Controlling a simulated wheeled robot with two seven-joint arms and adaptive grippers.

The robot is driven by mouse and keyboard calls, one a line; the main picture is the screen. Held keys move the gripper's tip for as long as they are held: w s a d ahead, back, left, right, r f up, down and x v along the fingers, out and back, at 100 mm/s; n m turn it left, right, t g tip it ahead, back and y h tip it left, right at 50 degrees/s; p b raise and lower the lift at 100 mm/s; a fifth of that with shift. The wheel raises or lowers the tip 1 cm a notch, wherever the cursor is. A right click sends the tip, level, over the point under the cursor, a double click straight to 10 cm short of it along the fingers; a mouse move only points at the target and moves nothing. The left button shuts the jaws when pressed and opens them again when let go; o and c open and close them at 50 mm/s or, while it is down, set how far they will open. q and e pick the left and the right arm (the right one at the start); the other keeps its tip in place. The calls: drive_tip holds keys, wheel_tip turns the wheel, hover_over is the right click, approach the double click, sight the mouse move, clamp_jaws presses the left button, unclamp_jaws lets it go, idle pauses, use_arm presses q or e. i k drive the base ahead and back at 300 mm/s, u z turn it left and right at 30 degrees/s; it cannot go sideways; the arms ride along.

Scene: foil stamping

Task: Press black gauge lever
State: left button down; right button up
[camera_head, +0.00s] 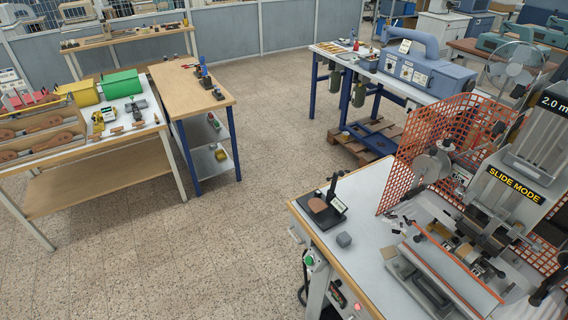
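A black gauge (332,194) stands on the left part of the white-topped workbench at the right of the head view. It has a flat dark base, an upright black arm and a small pale display facing right. A small brown piece (317,204) lies on its base. The lever is too small to tell apart clearly from the rest of the gauge. Neither of my grippers can be made out in this view, and nothing touches the gauge.
A small grey block (344,240) lies in front of the gauge. The stamping machine (510,190), with an orange mesh guard (425,150), fills the bench's right side. Open tiled floor (230,250) lies left of the bench. Other tables (190,85) stand farther back.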

sight(341, 173)
drive_tip(key=u, duration=0.95)
drive_tip(key=i, duration=2.2)
drive_tip(key=z, duration=3.05)
